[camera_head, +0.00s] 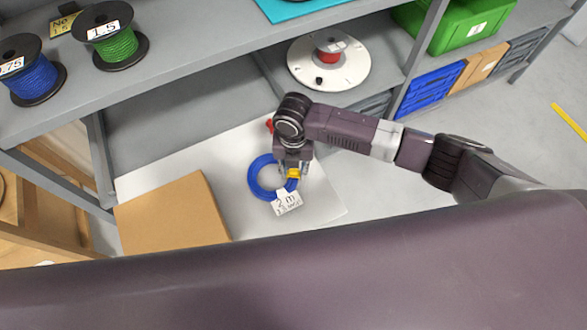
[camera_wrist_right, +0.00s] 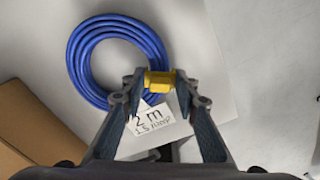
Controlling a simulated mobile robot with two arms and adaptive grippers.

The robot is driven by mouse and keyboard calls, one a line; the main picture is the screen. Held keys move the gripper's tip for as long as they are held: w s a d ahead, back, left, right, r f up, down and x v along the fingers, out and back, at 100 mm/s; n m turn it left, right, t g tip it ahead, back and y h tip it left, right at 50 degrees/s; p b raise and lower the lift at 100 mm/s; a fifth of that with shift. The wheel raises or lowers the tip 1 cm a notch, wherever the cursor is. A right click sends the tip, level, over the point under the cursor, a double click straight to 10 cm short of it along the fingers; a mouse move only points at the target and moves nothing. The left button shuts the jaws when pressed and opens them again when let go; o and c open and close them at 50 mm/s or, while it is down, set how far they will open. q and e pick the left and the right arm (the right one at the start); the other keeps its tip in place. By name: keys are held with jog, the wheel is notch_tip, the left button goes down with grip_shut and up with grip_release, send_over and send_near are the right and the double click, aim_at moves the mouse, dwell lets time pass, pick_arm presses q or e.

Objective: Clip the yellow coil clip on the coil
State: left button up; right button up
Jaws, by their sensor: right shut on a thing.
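The blue cable coil (camera_head: 257,180) lies on the white sheet, with a white "2 m" label (camera_head: 288,204) at its near right edge. The coil also shows in the right wrist view (camera_wrist_right: 80,62), where the label (camera_wrist_right: 152,120) lies partly behind the gripper. The yellow coil clip (camera_wrist_right: 159,83) is between the fingertips of my right gripper (camera_wrist_right: 158,84), which is shut on it. In the head view the clip (camera_head: 293,173) is over the coil's right side. I cannot tell whether the clip touches or encloses the coil. My left gripper is not in view.
A cardboard box (camera_head: 172,215) stands left of the coil on the white sheet (camera_head: 330,205). A small red object (camera_head: 269,125) is behind the coil. Blue (camera_head: 36,78) and green (camera_head: 119,46) cable reels stand on the shelf.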

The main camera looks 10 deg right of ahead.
jog(key=shift+f, duration=0.55)
jog(key=shift+s+f, duration=0.1)
jog(key=shift+s, duration=0.05)
jog(key=o, duration=1.5)
jog(key=shift+c, duration=0.2)
notch_tip(320, 180, up, 7)
jog(key=p, duration=0.6)
jog(key=shift+p, duration=0.4)
